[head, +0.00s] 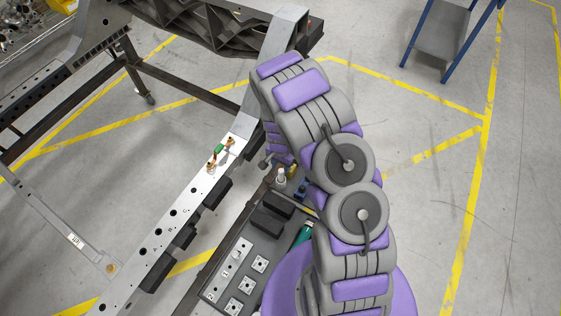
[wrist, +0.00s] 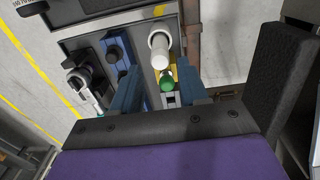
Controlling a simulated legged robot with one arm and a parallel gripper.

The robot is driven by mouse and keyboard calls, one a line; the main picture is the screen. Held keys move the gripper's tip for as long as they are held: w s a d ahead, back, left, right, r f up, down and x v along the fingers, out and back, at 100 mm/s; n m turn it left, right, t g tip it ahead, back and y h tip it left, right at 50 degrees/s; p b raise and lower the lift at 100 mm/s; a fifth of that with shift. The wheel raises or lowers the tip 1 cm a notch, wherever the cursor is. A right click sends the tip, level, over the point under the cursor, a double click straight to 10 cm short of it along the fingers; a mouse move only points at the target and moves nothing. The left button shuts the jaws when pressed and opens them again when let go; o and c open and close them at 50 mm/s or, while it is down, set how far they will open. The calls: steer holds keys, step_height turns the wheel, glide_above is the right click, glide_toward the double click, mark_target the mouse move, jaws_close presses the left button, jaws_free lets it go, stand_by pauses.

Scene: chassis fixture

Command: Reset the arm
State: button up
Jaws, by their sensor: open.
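My arm (head: 330,170), grey with purple pads, is raised and bent in the head view, to the right of the chassis rail. My gripper (wrist: 158,74) shows in the wrist view with its two blue fingers apart. Nothing is clearly held between them. A white cylindrical item (wrist: 160,48) and a green round part (wrist: 167,81) show beyond and between the fingers. I cannot tell whether the fingers touch either one. In the head view the gripper is hidden behind the arm.
The chassis rail (head: 185,213) runs diagonally, with a small green-handled part (head: 219,150) on it. A tool cart (head: 226,287) holding a white bottle (head: 281,177) stands close beside my arm. A blue-framed cart (head: 440,40) is at upper right. Floor at right is clear.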

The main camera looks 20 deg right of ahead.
mark_target(281, 170)
step_height(281, 170, down, 6)
steer(key=shift+r+b, duration=0.1)
steer(key=shift+b, duration=0.3)
steer(key=shift+c, duration=0.4)
jaws_close()
steer(key=shift+r+p, duration=1.5)
steer(key=shift+r, duration=2.25)
